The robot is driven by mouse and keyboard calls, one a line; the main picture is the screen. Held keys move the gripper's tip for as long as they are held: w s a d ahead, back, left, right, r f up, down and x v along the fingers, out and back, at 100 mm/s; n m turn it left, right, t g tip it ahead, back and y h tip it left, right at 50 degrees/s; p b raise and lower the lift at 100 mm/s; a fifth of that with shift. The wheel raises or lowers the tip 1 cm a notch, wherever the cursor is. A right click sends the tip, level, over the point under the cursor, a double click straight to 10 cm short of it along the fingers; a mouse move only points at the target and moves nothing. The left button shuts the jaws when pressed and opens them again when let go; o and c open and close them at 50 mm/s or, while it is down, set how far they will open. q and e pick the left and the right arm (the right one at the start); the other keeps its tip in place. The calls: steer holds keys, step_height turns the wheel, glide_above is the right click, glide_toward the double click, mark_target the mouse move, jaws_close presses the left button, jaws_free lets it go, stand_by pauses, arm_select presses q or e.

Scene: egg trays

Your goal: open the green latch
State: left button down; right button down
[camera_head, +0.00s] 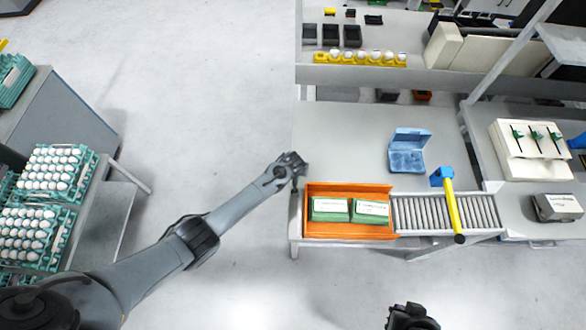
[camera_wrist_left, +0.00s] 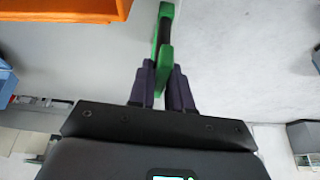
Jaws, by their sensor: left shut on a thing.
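The green latch (camera_wrist_left: 163,58), a green piece with a dark middle part, stands at the edge of the grey table in the left wrist view. My left gripper (camera_wrist_left: 170,72) is shut on its near end, with one dark finger on each side. In the head view my left gripper (camera_head: 298,178) is at the table's left edge, just beside the orange tray (camera_head: 345,187); the latch is hidden or too small to make out there. My right gripper (camera_head: 411,318) shows in part at the bottom, away from the table, and its jaws cannot be made out.
The orange tray holds green-and-white cartons (camera_head: 330,209) and meets a roller conveyor (camera_head: 440,212) with a yellow-handled tool (camera_head: 453,210) across it. An open blue box (camera_head: 407,160) stands behind. The table left of the box is clear. Egg trays (camera_head: 66,222) stand far left.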

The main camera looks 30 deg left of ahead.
arm_select(q)
steer(key=shift+n+y, duration=0.3)
steer(key=shift+n, duration=0.3)
steer(key=c, duration=1)
jaws_free()
steer(key=shift+c, duration=0.2)
steer(key=shift+s+r, duration=0.15)
steer(key=shift+r, duration=0.3)
steer(key=p+v, duration=0.1)
steer(key=v, duration=0.8)
steer(key=shift+r, duration=0.35)
steer(key=shift+s+d, duration=0.1)
steer(key=shift+s, duration=0.05)
